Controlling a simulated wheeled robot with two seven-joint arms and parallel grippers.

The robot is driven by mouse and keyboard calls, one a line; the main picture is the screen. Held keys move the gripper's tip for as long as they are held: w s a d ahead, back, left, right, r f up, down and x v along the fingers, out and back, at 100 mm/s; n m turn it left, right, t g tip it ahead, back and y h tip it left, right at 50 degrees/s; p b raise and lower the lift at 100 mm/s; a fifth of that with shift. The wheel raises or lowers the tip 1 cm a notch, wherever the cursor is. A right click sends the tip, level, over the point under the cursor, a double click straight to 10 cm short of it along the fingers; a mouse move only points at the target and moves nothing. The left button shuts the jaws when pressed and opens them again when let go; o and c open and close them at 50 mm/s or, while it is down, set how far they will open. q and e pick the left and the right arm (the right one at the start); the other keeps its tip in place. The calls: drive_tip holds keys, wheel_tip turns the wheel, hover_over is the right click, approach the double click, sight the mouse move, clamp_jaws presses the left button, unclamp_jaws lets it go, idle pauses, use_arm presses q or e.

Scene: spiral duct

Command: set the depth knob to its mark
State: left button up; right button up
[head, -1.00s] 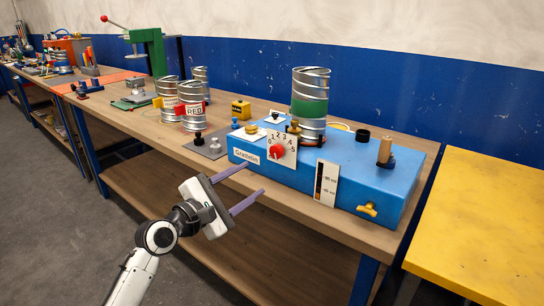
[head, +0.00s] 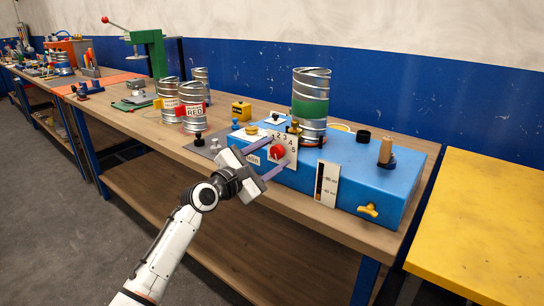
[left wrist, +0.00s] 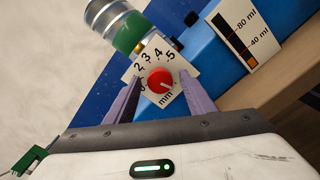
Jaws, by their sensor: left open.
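The red depth knob (head: 277,152) sits on a white numbered dial plate (head: 292,147) on the front of the blue machine (head: 345,160). My right gripper is not in view.
A ribbed metal duct (head: 310,105) with a green band stands on the machine. A gauge (head: 327,184) and a brass wing knob (head: 368,210) are on its front, right of the dial. Metal cans (head: 192,107) stand left. A yellow table (head: 490,220) is at right.

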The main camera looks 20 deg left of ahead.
use_arm(q)
drive_tip(key=shift+c, duration=0.2)
drive_tip(key=c, duration=1)
drive_tip(key=shift+m, duration=0.3)
